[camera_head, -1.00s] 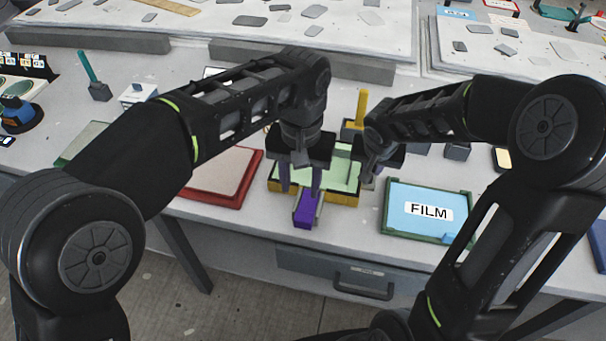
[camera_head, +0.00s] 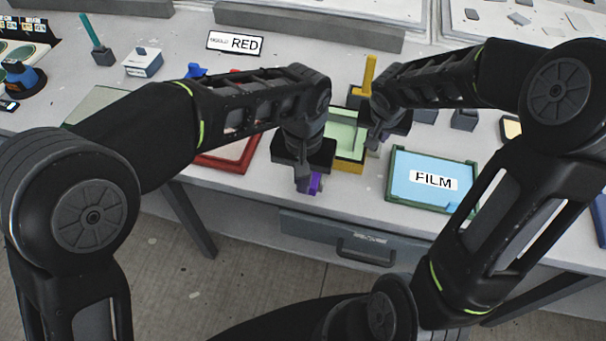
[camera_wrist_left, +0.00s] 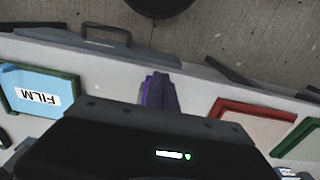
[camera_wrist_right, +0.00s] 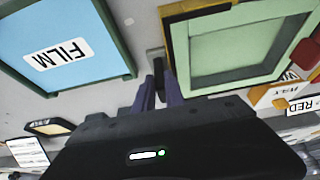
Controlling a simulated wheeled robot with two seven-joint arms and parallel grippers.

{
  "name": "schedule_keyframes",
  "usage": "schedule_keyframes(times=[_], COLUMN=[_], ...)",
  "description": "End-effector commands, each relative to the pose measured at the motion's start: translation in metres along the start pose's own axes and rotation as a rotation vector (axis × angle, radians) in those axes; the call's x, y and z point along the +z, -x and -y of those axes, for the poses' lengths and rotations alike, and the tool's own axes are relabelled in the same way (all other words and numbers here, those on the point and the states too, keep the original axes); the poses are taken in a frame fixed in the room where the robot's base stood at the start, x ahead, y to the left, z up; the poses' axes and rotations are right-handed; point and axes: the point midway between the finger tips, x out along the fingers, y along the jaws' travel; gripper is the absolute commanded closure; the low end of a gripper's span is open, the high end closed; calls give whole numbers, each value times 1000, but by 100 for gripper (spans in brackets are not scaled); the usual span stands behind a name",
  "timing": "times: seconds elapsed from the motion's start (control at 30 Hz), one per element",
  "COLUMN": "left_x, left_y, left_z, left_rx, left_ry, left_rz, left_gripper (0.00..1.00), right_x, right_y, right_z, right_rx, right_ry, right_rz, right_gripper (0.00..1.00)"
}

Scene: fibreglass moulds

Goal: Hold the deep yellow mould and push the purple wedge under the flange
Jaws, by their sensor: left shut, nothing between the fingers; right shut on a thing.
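The deep yellow mould (camera_head: 349,167) has a pale green inside and sits on the bench, partly hidden by both grippers in the head view. Its yellow rim also shows in the right wrist view (camera_wrist_right: 172,40). My right gripper (camera_wrist_right: 157,78) is shut on the mould's edge, on the side toward the film tray. The purple wedge (camera_head: 315,184) lies at the mould's front left, near the bench's front edge, mostly behind my left gripper (camera_head: 303,184). That gripper is shut and empty, close beside the wedge. Any gap between them, and the flange above the wedge, is hidden.
A green-framed blue tray marked FILM (camera_head: 434,181) lies right of the mould. A red-framed mould (camera_head: 228,164) lies to the left, partly under my left arm. A yellow upright handle (camera_head: 369,75) stands behind. A drawer (camera_head: 345,233) is below the bench edge.

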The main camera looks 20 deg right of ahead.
Motion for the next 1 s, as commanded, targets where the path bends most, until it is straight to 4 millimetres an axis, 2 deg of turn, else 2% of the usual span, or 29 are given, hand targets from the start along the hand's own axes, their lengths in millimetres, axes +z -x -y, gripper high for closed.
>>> schedule_keyframes(times=[0.2,0.4,1.0], left_x=[0,0,0], left_y=[-28,-46,-50], left_z=[0,0,0], left_rx=[-1,0,0], left_ry=[1,2,1], left_rz=[3,2,0], left_gripper=[100,100,100], right_x=[2,2,2], right_y=[-2,-2,-2], right_z=[-3,-3,-3], right_rx=[7,7,6], right_ry=[-3,-3,-3], right_rz=[6,6,5], right_gripper=[100,100,100])
